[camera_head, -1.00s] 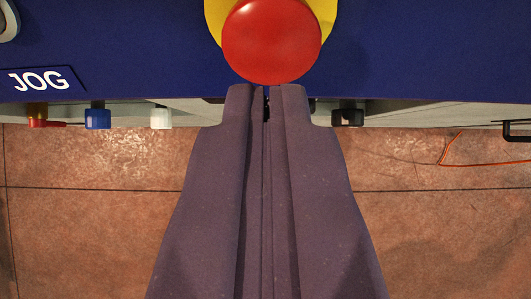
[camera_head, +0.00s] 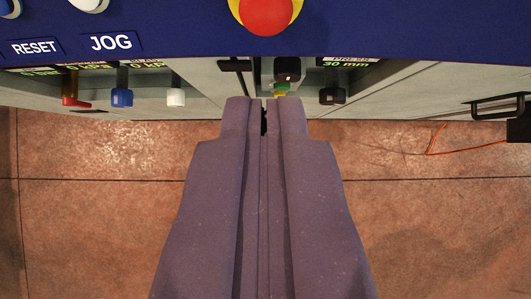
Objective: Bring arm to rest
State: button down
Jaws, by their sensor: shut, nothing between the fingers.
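My gripper (camera_head: 264,104) is in the lower middle of the head view, purple-grey, with its two fingers pressed together. It is shut and holds nothing. Its tips point at the grey front of a machine and lie below the blue panel's lower edge in the picture. A red push button (camera_head: 267,14) on a yellow base is above the tips, apart from them and cut off by the top edge.
The blue panel (camera_head: 185,32) carries RESET and JOG labels. Red (camera_head: 70,88), blue (camera_head: 122,97), white (camera_head: 176,97) and black (camera_head: 332,95) knobs stick out below it. A black handle (camera_head: 500,104) and an orange cable (camera_head: 445,152) are at right. The tiled floor (camera_head: 90,220) is clear.

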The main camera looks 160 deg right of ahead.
jog(key=w+r+t+h+b, duration=0.1)
jog(key=w+r+t+b, duration=0.15)
jog(key=r+b, duration=0.6)
jog(key=w+r+t+h+b, duration=0.15)
jog(key=w+r+b, duration=0.25)
jog(key=r, duration=0.9)
jog(key=s+r+m+t+b, duration=0.1)
jog(key=s+r+t+b, duration=0.1)
jog(key=s+r, duration=0.5)
jog(key=s+r+t+y+b, duration=0.1)
jog(key=s+r+b, duration=0.4)
jog(key=r, duration=0.9)
jog(key=s+t, duration=0.1)
jog(key=s, duration=0.2)
jog(key=shift+s+a+m, duration=0.15)
jog(key=shift+a+m, duration=0.15)
jog(key=shift+m, duration=0.1)
